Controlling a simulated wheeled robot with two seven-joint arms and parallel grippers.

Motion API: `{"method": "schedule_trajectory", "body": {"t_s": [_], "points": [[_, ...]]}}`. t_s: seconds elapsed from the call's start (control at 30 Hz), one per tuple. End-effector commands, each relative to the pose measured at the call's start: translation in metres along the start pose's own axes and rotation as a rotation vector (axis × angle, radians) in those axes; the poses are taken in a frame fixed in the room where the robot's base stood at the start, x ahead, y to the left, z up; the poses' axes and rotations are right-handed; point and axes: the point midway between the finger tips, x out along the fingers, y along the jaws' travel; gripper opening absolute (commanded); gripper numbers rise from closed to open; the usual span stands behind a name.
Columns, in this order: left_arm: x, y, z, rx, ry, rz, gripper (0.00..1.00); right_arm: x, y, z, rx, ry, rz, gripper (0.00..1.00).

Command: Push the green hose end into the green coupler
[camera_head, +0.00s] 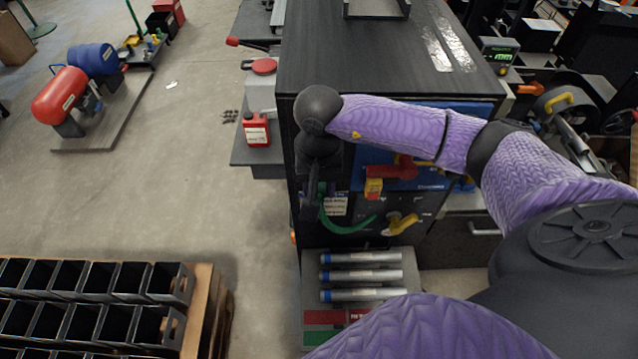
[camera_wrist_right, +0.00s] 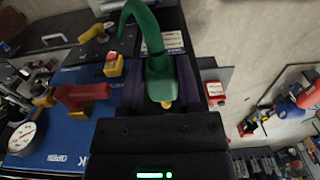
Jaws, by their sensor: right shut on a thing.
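My right gripper (camera_head: 318,188) is in front of the dark cabinet in the head view, below the wrist. In the right wrist view the gripper (camera_wrist_right: 160,84) is shut on the green hose end (camera_wrist_right: 159,72), with a purple-dark finger on each side. The green hose (camera_head: 345,229) curves from the gripper toward the lower panel; it also arches upward in the wrist view (camera_wrist_right: 148,27). The green coupler cannot be made out; the gripper and hose cover that area. A small yellow spot shows just below the hose end. My left gripper is not in view.
On the panel are a red valve handle (camera_head: 390,171), a yellow-and-red button box (camera_head: 374,189) and a yellow handle (camera_head: 401,224). Silver tubes (camera_head: 360,275) lie on a stand below. A red can (camera_head: 256,129) stands left of the cabinet. A gauge (camera_wrist_right: 22,138) shows in the wrist view.

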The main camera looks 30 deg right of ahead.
Motion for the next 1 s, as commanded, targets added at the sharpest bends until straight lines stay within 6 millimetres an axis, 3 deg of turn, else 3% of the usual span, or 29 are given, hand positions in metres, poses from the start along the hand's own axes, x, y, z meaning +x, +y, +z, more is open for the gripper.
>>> {"method": "schedule_trajectory", "body": {"t_s": [0.2,0.5,1.0], "points": [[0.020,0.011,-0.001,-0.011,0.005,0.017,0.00,0.005,-0.001,-0.020,0.002,0.003,-0.001,0.00],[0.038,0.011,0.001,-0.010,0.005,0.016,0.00,0.002,0.000,-0.046,0.000,0.001,0.000,0.00],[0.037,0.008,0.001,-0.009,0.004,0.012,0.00,0.000,0.000,-0.048,0.000,0.000,0.000,0.00]]}}
